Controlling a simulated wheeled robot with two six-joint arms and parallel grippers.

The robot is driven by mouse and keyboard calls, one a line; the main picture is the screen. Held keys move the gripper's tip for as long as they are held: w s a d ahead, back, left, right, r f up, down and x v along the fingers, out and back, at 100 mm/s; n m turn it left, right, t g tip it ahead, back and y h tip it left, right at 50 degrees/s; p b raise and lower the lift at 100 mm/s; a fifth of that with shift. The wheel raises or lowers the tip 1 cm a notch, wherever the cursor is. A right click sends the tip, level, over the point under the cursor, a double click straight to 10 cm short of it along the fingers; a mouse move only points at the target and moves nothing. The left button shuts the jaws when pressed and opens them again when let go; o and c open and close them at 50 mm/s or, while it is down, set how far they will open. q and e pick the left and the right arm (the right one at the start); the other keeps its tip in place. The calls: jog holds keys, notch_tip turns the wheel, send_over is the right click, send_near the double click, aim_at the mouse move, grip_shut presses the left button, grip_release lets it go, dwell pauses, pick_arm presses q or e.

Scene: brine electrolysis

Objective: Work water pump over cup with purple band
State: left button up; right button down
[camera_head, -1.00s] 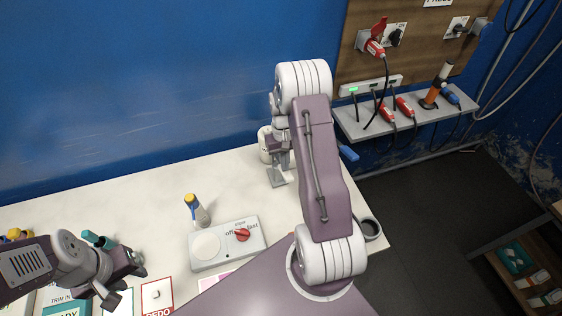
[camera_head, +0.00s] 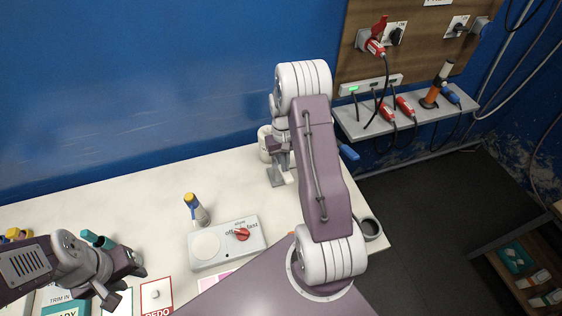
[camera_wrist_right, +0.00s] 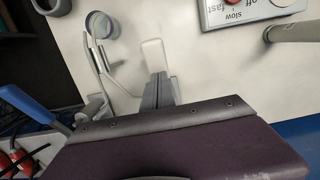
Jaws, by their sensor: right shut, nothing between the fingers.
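My right gripper (camera_wrist_right: 160,90) is shut and empty. In the right wrist view its fingertips meet the near end of a white, paddle-like piece (camera_wrist_right: 152,54), probably part of the water pump; I cannot tell if they touch. Thin grey bent tubing (camera_wrist_right: 106,68) beside it reaches toward a round grey cup (camera_wrist_right: 102,25). A grey cup also shows at the table's right edge in the head view (camera_head: 370,228). I see no purple band. My right arm hides most of the pump in the head view. My left gripper (camera_head: 125,284) appears open at the lower left.
A control box with a red knob (camera_head: 243,235) lies left of my right arm. A blue handle (camera_head: 348,152) sticks out past the arm. A shelf with plugs (camera_head: 417,119) is at the right. The table's back left is clear.

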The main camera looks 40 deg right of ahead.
aim_at(285, 174)
jog(key=f+b, duration=0.2)
jog(key=f, duration=0.3)
jog(key=shift+s+a+b, duration=0.1)
jog(key=shift+s+b, duration=0.2)
jog(key=shift+b, duration=0.1)
jog(key=shift+r+p, duration=0.3)
jog(key=shift+p, duration=0.05)
jog(key=r+p, duration=0.4)
jog(key=r, duration=0.1)
jog(key=shift+w+r, duration=0.2)
jog(key=shift+w, duration=0.15)
jog(key=shift+f, duration=0.15)
dwell(0.7)
